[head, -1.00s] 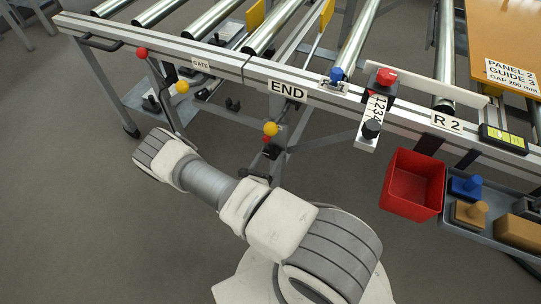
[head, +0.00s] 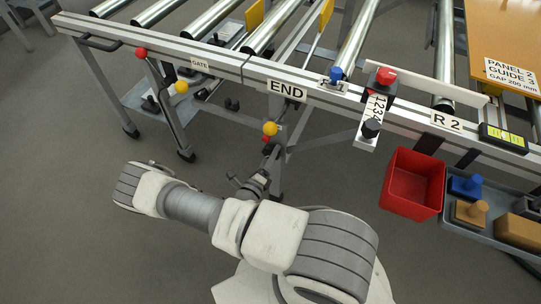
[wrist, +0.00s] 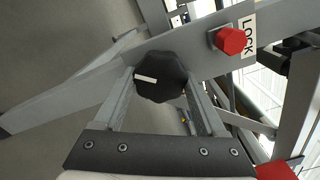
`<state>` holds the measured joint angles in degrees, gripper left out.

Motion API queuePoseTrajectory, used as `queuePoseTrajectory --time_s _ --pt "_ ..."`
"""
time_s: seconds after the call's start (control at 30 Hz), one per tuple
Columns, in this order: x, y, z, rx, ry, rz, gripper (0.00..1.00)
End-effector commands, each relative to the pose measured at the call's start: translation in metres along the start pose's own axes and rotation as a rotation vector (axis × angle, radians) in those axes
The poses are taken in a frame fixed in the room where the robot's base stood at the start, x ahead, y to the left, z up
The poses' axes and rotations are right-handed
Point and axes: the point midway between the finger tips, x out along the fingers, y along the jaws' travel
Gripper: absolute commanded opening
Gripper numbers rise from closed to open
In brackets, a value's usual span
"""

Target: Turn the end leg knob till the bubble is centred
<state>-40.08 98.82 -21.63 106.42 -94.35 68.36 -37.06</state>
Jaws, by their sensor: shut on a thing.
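The black end leg knob (wrist: 158,72) with a white pointer mark is in the wrist view, at the front of a grey metal leg. My gripper (wrist: 160,88) is shut on the knob, one finger on each side. In the head view my gripper (head: 252,184) is low under the END sign (head: 287,90), by the end leg; the knob is not clear there. The bubble level (head: 503,137) has a yellow-green vial and sits on the rail at right. Its bubble is too small to place.
A red LOCK knob (wrist: 230,40) is on the bar just right of the leg knob. A red bin (head: 414,183) and a grey tray (head: 460,222) of parts hang at right. Yellow (head: 270,129) and red balls are above my gripper. The floor at left is clear.

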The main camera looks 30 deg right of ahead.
Motion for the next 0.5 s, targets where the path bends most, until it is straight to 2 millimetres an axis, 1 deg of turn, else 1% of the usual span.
queuePoseTrajectory --time_s 0.2,0.5 --pt "0.0005 -0.0008 0.0001 -0.179 -0.002 -0.001 0.18" --pt "0.0005 -0.0016 0.0001 -0.345 0.0 -0.001 0.18"
